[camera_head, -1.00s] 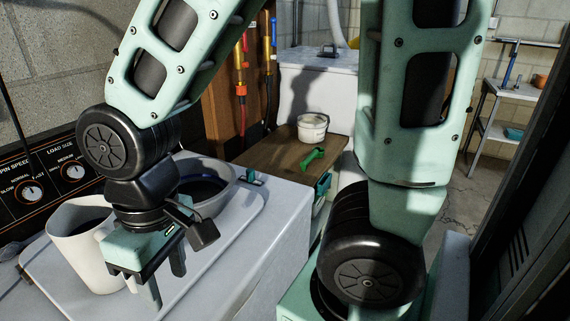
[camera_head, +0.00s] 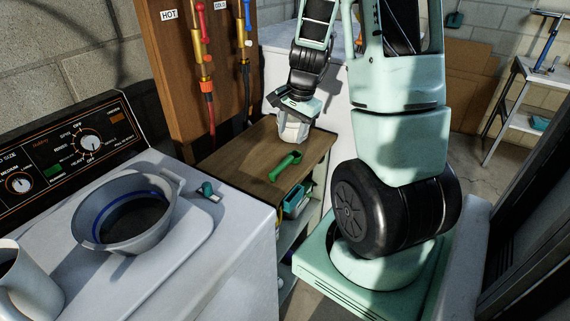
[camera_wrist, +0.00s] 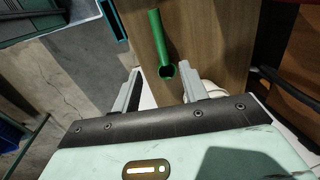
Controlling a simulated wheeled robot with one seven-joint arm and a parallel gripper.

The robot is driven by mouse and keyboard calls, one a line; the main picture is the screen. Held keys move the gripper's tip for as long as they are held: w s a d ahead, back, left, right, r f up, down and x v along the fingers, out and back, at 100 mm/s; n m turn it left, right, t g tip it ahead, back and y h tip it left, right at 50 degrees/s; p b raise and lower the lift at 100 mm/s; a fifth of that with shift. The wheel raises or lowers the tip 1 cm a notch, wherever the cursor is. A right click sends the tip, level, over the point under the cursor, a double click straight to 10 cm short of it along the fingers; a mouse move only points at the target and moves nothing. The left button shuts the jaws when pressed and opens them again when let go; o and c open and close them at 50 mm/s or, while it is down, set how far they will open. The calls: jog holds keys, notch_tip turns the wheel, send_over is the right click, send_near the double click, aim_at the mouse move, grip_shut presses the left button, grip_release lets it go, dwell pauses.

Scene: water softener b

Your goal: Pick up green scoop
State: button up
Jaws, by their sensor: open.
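The green scoop (camera_head: 285,166) lies on the wooden shelf top (camera_head: 236,164), in front of my gripper in the head view. In the wrist view the scoop (camera_wrist: 160,44) lies ahead of the jaws, its round hollow end nearest to them, slightly right of midway. My gripper (camera_wrist: 162,84) is open and empty, its two fingers apart. The gripper does not touch the scoop.
A washer with a control panel (camera_head: 72,150) stands at the left, bearing a grey basin (camera_head: 124,211) and a white pitcher (camera_head: 27,284). Red and blue valves (camera_head: 202,55) are on the wooden wall board behind. A teal bin (camera_head: 295,199) sits below the shelf top.

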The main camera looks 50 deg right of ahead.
send_over(284, 162)
jog(key=s, duration=0.1)
jog(key=f, duration=0.7)
jog(key=shift+s+a+f, duration=0.15)
jog(key=shift+a+f, duration=0.05)
jog(key=shift+w+d+f+p, duration=0.1)
jog(key=shift+w+f+p, duration=0.15)
jog(key=shift+f, duration=0.6)
jog(key=shift+w+a+f+p, duration=0.15)
jog(key=shift+f+p, duration=0.1)
jog(key=shift+f, duration=0.6)
jog(key=shift+w+d+f+p, duration=0.15)
jog(key=shift+w+f+p, duration=0.1)
jog(key=shift+f, duration=0.6)
grip_shut()
